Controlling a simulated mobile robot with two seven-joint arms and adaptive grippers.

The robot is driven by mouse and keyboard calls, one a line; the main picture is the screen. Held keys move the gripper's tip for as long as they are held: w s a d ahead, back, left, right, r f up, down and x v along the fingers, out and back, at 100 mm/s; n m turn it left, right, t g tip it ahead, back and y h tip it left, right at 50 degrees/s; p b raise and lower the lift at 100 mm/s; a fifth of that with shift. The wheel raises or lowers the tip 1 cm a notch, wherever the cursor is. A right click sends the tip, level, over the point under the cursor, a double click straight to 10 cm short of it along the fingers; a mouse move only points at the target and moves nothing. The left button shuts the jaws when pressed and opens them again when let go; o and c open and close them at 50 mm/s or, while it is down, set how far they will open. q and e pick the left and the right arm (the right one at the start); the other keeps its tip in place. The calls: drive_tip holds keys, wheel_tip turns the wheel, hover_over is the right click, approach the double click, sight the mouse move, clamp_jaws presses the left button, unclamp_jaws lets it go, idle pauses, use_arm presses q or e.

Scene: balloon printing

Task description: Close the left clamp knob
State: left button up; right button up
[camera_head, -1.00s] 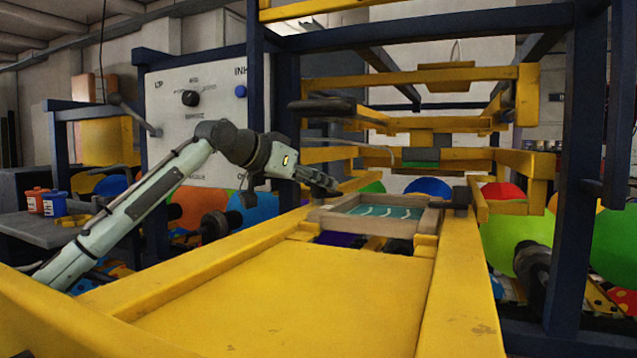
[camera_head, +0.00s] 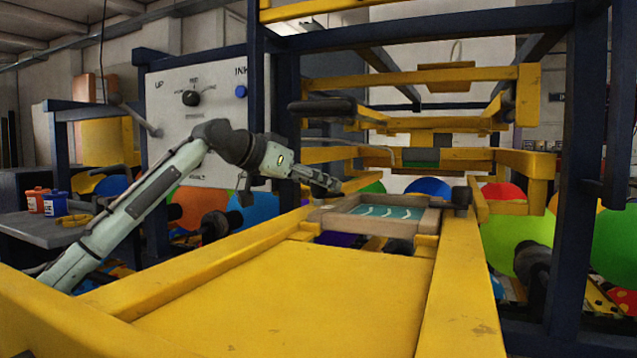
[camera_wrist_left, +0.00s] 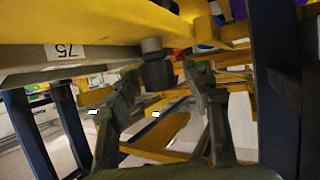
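In the left wrist view a dark grey, round clamp knob (camera_wrist_left: 157,72) juts from below a yellow beam. My left gripper (camera_wrist_left: 161,82) is open, with one finger to each side of the knob; I cannot tell whether either finger touches it. In the head view my left gripper (camera_head: 326,184) is at the left end of the wooden screen frame (camera_head: 415,228), and the left knob is hidden there. A dark knob (camera_head: 461,196) shows at the frame's right end. My right gripper is not in view.
Yellow rails (camera_head: 462,270) run along both sides of a flat yellow platen (camera_head: 300,295). A dark handle (camera_head: 322,107) and yellow bars stand above the screen. A white control panel (camera_head: 195,115) is behind my left arm. A label marked 75 (camera_wrist_left: 64,51) shows in the wrist view.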

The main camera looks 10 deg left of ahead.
use_arm(q)
drive_tip(key=shift+s+a+r, duration=0.1)
drive_tip(key=v, duration=1.1)
drive_tip(key=shift+s+a, duration=0.2)
drive_tip(key=shift+s, duration=0.1)
